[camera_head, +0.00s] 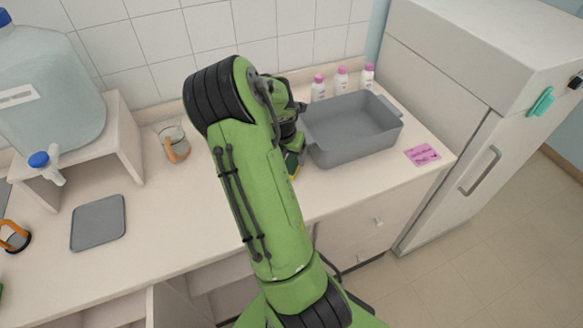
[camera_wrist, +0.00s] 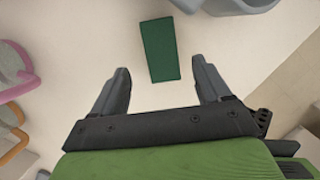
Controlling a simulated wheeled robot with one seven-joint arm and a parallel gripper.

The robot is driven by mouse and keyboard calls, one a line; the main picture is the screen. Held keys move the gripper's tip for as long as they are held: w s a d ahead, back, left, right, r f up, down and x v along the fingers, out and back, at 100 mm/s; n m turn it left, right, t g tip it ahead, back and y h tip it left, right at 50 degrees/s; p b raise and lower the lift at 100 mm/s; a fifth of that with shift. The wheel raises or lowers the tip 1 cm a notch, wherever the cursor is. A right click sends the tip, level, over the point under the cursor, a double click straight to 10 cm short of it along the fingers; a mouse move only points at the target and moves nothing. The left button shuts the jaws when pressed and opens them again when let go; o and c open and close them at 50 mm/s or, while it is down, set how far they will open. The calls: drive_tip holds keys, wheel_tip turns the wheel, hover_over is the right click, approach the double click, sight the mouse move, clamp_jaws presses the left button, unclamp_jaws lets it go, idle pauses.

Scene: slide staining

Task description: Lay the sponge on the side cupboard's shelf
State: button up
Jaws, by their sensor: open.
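The sponge (camera_wrist: 158,45) is a dark green rectangle in the wrist view, lying on the pale counter just beyond my fingertips. Its near end is around the gap between them. In the head view a small green and yellow edge (camera_head: 293,164) shows beside my arm, and most of it is hidden. My gripper (camera_wrist: 160,66) is open and empty, with one finger on each side of the gap. In the head view my arm mostly hides the gripper. Open compartments (camera_head: 226,272) show below the counter's front edge; I cannot tell whether one is the side cupboard's shelf.
A grey tub (camera_head: 355,145) stands right of my gripper, with pink-capped bottles (camera_head: 341,82) behind it. A grey mat (camera_head: 98,222) and a water tank (camera_head: 48,95) are further left. A white fridge (camera_head: 475,110) stands at the right.

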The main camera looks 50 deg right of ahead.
sight(291, 163)
drive_tip(key=x, duration=0.6)
drive_tip(key=shift+s+r, duration=0.1)
drive_tip(key=shift+c, duration=0.7)
drive_tip(key=c, duration=1)
wheel_tip(291, 163, up, 18)
drive_tip(key=shift+p, duration=0.95)
